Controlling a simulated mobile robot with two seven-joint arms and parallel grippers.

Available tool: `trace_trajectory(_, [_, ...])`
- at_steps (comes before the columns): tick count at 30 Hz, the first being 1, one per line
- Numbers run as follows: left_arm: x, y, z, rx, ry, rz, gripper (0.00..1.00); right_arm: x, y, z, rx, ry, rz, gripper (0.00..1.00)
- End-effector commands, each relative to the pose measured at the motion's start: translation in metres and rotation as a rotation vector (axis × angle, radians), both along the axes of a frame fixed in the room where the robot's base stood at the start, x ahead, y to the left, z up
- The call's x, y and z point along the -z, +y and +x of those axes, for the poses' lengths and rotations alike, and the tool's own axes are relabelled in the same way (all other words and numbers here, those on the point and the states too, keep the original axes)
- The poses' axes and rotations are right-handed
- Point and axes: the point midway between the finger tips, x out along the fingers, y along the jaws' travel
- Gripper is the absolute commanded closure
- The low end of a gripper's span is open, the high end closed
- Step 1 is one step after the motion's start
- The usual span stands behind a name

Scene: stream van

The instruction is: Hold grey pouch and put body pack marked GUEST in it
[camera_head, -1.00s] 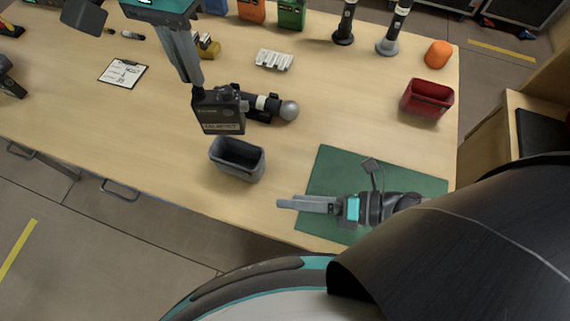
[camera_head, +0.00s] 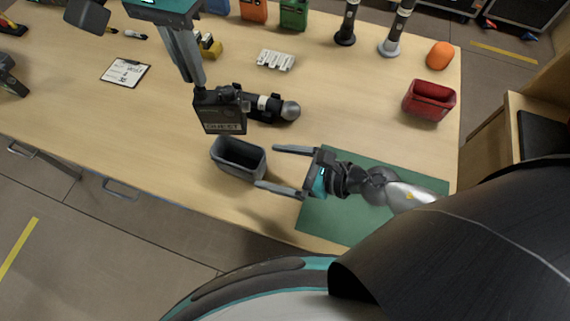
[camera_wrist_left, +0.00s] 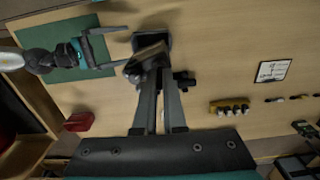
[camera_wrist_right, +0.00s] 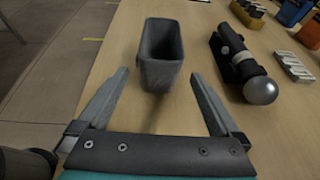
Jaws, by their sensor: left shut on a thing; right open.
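The grey pouch (camera_head: 238,159) stands open-topped near the table's front edge; it also shows in the right wrist view (camera_wrist_right: 161,56). The black body pack (camera_head: 220,112) has a label reading GUEST on its face. My left gripper (camera_head: 204,90) is shut on the body pack and holds it above the table, behind the pouch in the head view. My right gripper (camera_head: 268,168) is open, its fingers pointing at the pouch from the right. In the right wrist view the pouch lies ahead of the spread fingertips, apparently not gripped. The left wrist view shows the pack (camera_wrist_left: 147,60) between the fingertips.
A black microphone (camera_head: 270,106) lies behind the pouch. A green mat (camera_head: 330,215) lies under my right arm. A clipboard (camera_head: 125,72) lies at the left.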

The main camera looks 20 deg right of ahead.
Motion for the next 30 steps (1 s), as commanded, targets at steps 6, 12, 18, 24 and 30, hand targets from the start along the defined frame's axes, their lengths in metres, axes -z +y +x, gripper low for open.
trace_trajectory(6, [0.0,0.0,0.0,0.0,-0.001,-0.001,1.0,0.013,0.03,0.024,0.001,-0.001,0.004,0.0])
trace_trajectory(12, [0.0,0.0,0.0,0.0,-0.001,-0.001,1.0,0.027,0.053,0.044,0.003,0.002,0.004,0.0])
trace_trajectory(18, [0.0,0.0,0.0,0.0,-0.001,-0.001,1.0,0.035,0.066,0.054,0.002,0.002,0.003,0.0])
trace_trajectory(24, [0.0,0.0,0.0,0.0,-0.001,-0.001,1.0,0.037,0.07,0.056,0.0,0.003,0.001,0.0])
trace_trajectory(30, [0.0,0.0,0.0,0.0,-0.001,-0.001,1.0,0.037,0.07,0.056,0.0,0.002,0.002,0.01])
